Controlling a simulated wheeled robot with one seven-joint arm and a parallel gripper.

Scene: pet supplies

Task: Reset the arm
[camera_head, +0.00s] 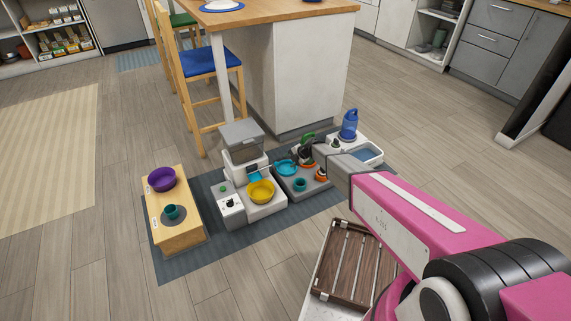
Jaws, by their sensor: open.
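My arm reaches in from the lower right with a pink link and a grey wrist. My gripper (306,153) is at its far end, small and dark in the head view, over the grey tray (292,187). It looks open, and I see nothing held in it. A teal bowl (286,168), a teal cup (300,184) and orange items (321,175) are on the tray below and around it. A green item (308,137) shows just behind the gripper. The wrist hides part of the tray's right side, and I cannot tell the gripper's exact height.
A feeder (242,136) with a yellow bowl (261,191) stands left of the tray. A wooden stand (180,230) holds a purple bowl (162,179). A slatted wooden rack (350,262) is near my arm. Left floor is clear.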

